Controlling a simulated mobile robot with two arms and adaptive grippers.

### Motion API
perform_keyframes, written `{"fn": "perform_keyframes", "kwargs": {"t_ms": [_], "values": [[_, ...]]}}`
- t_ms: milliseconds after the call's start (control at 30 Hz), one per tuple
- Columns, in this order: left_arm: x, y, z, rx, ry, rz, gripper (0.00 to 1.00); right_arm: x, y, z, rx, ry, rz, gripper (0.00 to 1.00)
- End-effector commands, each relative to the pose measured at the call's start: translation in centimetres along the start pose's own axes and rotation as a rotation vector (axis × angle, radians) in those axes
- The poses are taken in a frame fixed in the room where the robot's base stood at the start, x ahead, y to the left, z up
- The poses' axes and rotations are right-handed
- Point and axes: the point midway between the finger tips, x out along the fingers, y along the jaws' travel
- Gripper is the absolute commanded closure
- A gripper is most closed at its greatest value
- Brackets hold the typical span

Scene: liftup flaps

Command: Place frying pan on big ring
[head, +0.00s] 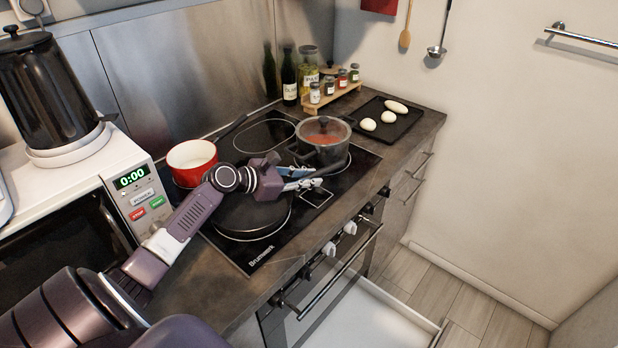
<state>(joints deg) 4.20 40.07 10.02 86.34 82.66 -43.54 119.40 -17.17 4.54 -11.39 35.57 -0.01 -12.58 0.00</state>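The black frying pan (250,216) is at the front left of the black cooktop, over a ring (243,238) whose pale front edge shows below it. My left arm covers part of the pan. My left gripper (308,179) is just right of the pan, with its fingertips toward the pot. A dark bar, apparently the pan's handle (336,169), runs out past the fingertips. I cannot tell whether the fingers grip it or stand loosely around it. A larger bare ring (270,134) shows at the back. My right gripper is not in view.
A lidded pot (322,140) with red contents stands close beyond my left gripper. A red saucepan (191,160) is at the back left, its handle pointing up right. A microwave (95,195) stands left. A spice rack (333,97) and black tray (385,122) are beyond.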

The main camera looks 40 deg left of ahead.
Motion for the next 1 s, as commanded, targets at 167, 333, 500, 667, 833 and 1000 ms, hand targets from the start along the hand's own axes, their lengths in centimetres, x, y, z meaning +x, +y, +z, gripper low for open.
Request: {"fn": "perform_keyframes", "kwargs": {"t_ms": [167,333,500,667,833,1000], "values": [[0.0,0.0,0.1,0.000,-0.001,0.001,0.69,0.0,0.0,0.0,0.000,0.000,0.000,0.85],[0.0,0.0,0.1,0.000,-0.001,0.001,0.69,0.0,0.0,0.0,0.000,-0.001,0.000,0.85],[-0.8,0.1,0.2,0.000,0.001,0.001,0.69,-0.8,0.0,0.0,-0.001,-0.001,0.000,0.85],[-2.9,0.1,0.5,0.000,0.001,0.000,0.69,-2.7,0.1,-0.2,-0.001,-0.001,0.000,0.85],[-5.2,0.1,0.5,-0.003,0.001,0.000,0.69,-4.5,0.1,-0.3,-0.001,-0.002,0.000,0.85],[-6.9,0.0,0.3,-0.001,-0.001,-0.001,0.69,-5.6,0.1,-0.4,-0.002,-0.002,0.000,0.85]]}}
